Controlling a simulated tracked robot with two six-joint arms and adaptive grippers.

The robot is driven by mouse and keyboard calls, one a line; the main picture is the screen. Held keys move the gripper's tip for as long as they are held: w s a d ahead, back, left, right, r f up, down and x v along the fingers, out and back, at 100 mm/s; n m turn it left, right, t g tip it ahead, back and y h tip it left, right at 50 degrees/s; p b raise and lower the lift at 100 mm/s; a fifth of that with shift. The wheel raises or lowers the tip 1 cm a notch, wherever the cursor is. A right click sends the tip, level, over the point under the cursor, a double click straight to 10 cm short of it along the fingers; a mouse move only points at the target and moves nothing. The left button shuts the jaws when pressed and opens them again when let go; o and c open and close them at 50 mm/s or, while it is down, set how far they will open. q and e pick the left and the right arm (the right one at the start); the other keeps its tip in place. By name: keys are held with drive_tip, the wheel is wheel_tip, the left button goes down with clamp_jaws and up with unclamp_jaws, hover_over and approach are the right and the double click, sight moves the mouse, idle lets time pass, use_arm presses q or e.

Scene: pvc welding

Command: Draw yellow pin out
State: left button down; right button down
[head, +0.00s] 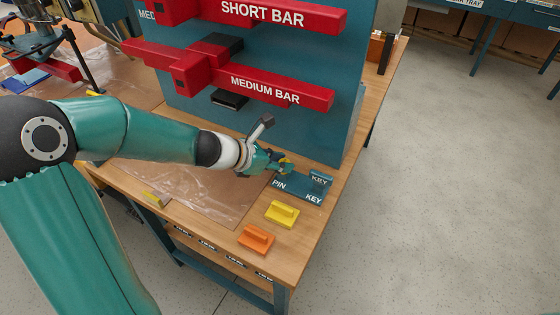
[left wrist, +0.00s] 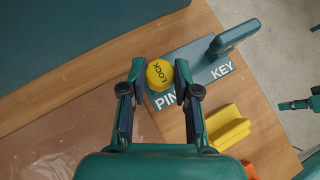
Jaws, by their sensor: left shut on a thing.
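The yellow pin (left wrist: 160,74) has a round head marked LOCK and stands at the PIN end of a teal plate (left wrist: 197,66). In the head view the plate (head: 298,187) lies on the bench near its right edge, and the pin (head: 285,161) is mostly hidden by my gripper. My left gripper (left wrist: 160,86) is shut on the pin's head, one finger on each side. It also shows in the head view (head: 279,165). I cannot tell how deep the pin sits in the plate.
A teal key (left wrist: 234,38) stands upright at the plate's KEY end. A yellow block (head: 282,213) and an orange block (head: 257,238) lie nearer the front. A teal panel with red bars (head: 280,92) rises behind. A clear sheet (head: 190,190) covers the bench's left part.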

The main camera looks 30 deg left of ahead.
use_arm(q)
drive_tip(key=c, duration=0.8)
unclamp_jaws()
drive_tip(key=shift+o, duration=0.2)
drive_tip(key=v, duration=1.2)
drive_tip(key=shift+a+f, duration=0.1)
